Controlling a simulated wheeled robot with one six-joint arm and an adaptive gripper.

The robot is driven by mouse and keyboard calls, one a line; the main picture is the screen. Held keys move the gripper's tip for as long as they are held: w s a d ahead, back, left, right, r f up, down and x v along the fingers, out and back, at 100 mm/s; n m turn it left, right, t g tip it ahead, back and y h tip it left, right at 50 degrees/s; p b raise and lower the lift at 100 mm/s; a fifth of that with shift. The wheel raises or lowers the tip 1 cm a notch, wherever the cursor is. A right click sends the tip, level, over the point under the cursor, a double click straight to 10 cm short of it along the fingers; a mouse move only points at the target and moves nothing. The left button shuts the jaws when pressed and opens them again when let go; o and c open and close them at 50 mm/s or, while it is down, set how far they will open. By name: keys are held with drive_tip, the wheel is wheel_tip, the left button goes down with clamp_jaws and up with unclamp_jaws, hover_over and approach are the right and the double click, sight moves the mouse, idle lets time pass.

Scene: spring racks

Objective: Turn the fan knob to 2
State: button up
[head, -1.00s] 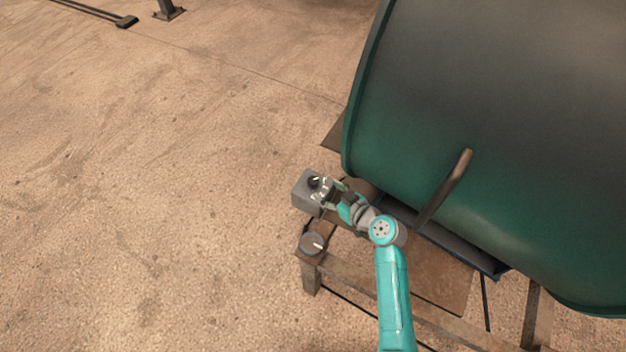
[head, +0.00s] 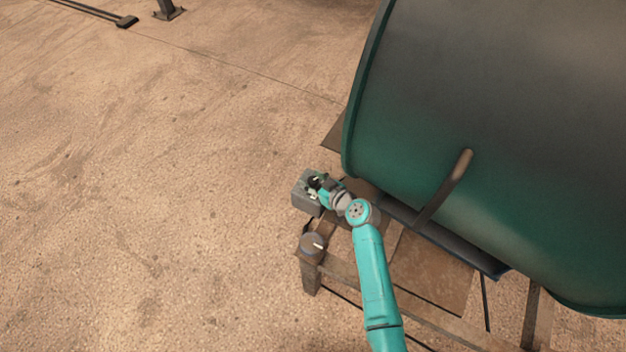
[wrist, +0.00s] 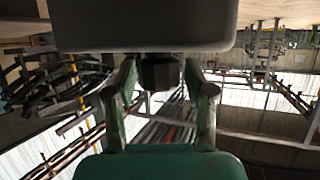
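A grey box (head: 303,203) stands at the near left end of the wooden stand in the head view. In the wrist view its underside-up face (wrist: 145,28) fills the top middle, and a dark blocky knob (wrist: 160,72) sticks out from it. My gripper (head: 316,183) is at the box in the head view and covers most of the knob there. In the wrist view the fingers of my gripper (wrist: 161,76) stand apart on both sides of the knob, with a visible gap at each side. No numbers on the box are readable.
A round grey dial (head: 312,243) with a pale mark sits on the stand's corner, just below the box. A large green drum (head: 480,130) fills the right, with a bar handle (head: 446,187) sticking out near my arm.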

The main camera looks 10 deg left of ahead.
drive_tip(key=c, duration=0.7)
